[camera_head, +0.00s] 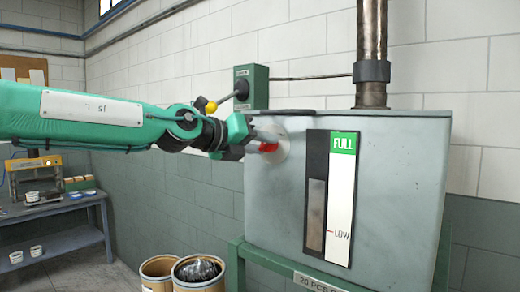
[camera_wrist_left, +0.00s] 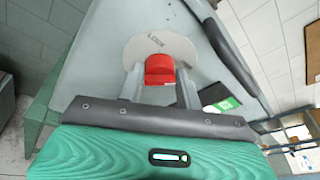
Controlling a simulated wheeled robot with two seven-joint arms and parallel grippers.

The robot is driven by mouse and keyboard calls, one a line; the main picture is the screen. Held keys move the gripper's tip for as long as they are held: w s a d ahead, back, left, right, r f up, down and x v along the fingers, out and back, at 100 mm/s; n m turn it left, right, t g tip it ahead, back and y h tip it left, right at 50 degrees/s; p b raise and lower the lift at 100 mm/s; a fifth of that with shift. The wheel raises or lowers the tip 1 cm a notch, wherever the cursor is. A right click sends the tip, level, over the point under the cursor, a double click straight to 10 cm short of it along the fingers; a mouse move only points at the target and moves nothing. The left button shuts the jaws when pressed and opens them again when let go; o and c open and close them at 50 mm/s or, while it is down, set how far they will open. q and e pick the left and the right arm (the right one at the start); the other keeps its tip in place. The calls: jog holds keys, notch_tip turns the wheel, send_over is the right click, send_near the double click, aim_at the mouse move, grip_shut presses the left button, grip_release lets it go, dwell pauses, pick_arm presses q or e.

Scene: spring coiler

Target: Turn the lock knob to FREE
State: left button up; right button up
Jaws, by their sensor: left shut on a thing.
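In the left wrist view the red knob (camera_wrist_left: 159,68) is between the two grey fingers of my left gripper (camera_wrist_left: 160,80). The round plate (camera_wrist_left: 155,42) behind it bears small dark lettering, which is hard to read. My right gripper is in neither view.
A level gauge (camera_head: 341,200) marked FULL and LOW is on the tank's front. A green switch box (camera_head: 255,86) with a lever and a pipe (camera_head: 372,50) stand behind. Barrels (camera_head: 198,271) are below, and a workbench (camera_head: 60,210) is at left.

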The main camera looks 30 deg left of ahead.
pick_arm(q)
jog(key=shift+f, duration=0.15)
dwell(0.3)
jog(key=o, duration=0.9)
jog(key=shift+o, duration=0.2)
jog(key=shift+s+a, duration=0.15)
jog(key=shift+s, duration=0.2)
jog(key=b+v, duration=0.4)
jog(key=v, duration=0.9)
jog(key=shift+b, duration=0.3)
